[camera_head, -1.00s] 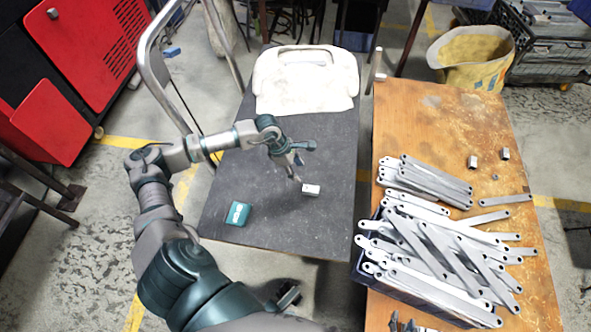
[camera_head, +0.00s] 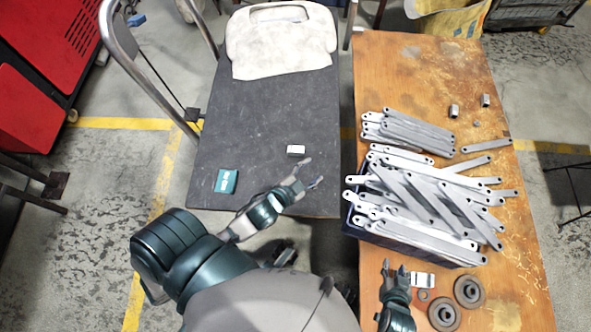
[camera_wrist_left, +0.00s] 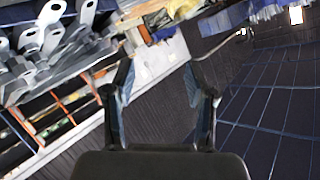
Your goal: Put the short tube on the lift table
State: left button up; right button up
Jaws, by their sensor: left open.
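A short, light metal tube (camera_head: 296,151) lies on the dark top of the lift table (camera_head: 250,115), towards its right edge. My left gripper (camera_head: 313,172) is just in front of the tube, apart from it, with its fingers spread and nothing between them. The left wrist view shows the same open, empty fingers (camera_wrist_left: 162,105). My right gripper (camera_head: 395,268) is low over the wooden table, its two fingertips apart, beside a bright metal piece (camera_head: 423,280) that it does not visibly hold.
A teal box (camera_head: 226,181) and a pale cloth-like cover (camera_head: 282,55) lie on the lift table. The wooden table (camera_head: 400,75) holds a dark crate (camera_head: 350,222) heaped with brackets, two small metal pieces (camera_head: 454,110) and round discs (camera_head: 469,291). The lift table's middle is clear.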

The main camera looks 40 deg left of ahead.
pick_arm(q)
jog(key=s+f+n+g, duration=0.1)
jog(key=s+f, duration=0.1)
jog(key=s+f+n+g, duration=0.2)
jog(key=s, duration=0.1)
jog(key=s+d+f+n+g, duration=0.1)
jog(key=s+f, duration=0.1)
jog(key=s, duration=0.1)
jog(key=shift+s+f+n+g, duration=0.1)
jog(key=shift+s+n+g, duration=0.15)
jog(key=shift+n+g, duration=0.05)
jog(key=shift+s+d+f, duration=0.15)
jog(key=shift+s+f, duration=0.05)
jog(key=shift+s, duration=0.15)
